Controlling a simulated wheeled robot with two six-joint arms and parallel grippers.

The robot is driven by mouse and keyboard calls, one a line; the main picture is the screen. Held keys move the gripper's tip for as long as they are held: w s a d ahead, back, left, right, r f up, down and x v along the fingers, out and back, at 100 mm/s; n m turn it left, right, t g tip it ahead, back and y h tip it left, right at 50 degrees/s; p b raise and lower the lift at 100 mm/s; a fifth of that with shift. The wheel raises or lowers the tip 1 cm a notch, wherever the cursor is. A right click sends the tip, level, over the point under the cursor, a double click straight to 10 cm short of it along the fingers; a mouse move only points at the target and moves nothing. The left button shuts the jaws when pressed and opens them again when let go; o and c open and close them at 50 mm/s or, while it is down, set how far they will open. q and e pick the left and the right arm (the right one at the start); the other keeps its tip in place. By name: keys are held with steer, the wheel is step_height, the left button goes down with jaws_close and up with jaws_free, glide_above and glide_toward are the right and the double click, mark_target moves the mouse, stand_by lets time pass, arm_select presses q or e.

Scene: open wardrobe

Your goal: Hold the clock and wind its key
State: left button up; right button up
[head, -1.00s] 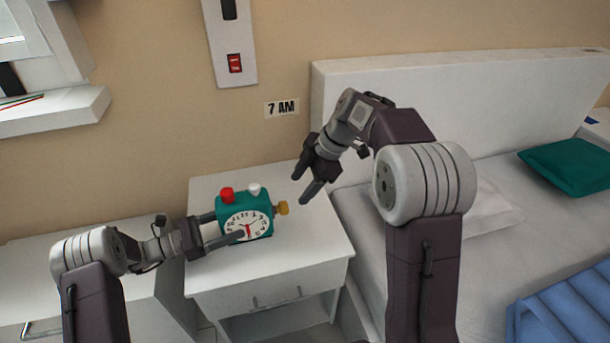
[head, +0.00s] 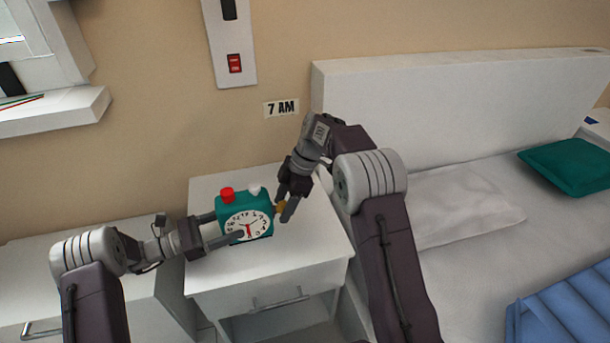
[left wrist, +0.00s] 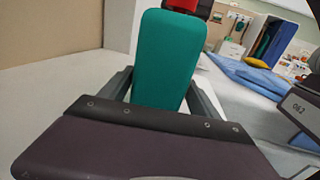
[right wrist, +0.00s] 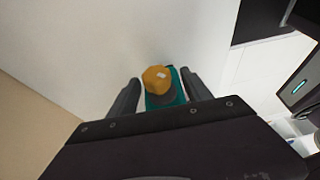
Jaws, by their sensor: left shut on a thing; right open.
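The teal clock (head: 231,207) stands upright on the white nightstand, with a white dial, a red button and a white button on top. My left gripper (head: 222,228) is shut on the clock, one finger across the front and one at the back; the clock's teal side fills the space between the fingers in the left wrist view (left wrist: 165,60). The yellow key (head: 280,207) sticks out of the clock's right side. My right gripper (head: 283,205) is open with its fingers on either side of the key. In the right wrist view the key (right wrist: 157,79) lies between the two fingertips, apart from both.
The nightstand top (head: 315,235) is clear in front of and right of the clock. A bed with a white headboard (head: 450,105) stands to the right. A "7 AM" sign (head: 282,108) and a red switch (head: 235,63) are on the wall.

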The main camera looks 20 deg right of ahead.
steer(key=shift+s+t, duration=0.25)
steer(key=shift+t, duration=0.45)
steer(key=v, duration=1.2)
steer(key=a+f+g, duration=0.1)
steer(key=f, duration=0.2)
steer(key=w+a+f+g, duration=0.1)
steer(key=f+g, duration=0.1)
steer(key=f, duration=0.2)
steer(key=a+f+g, duration=0.1)
steer(key=a+f, duration=0.1)
steer(key=f, duration=0.2)
steer(key=shift+w+f+m, duration=0.2)
steer(key=shift+w+m, duration=0.1)
steer(key=shift+w, duration=0.1)
steer(key=shift+w+r, duration=0.1)
steer(key=shift+r, duration=0.2)
steer(key=shift+s+d+n+t, duration=0.1)
steer(key=shift+s+n+t, duration=0.15)
steer(key=shift+t, duration=0.8)
steer(key=shift+s+n+t, duration=0.15)
steer(key=shift+s+t, duration=0.1)
steer(key=shift+t, duration=0.8)
steer(key=v, duration=1.2)
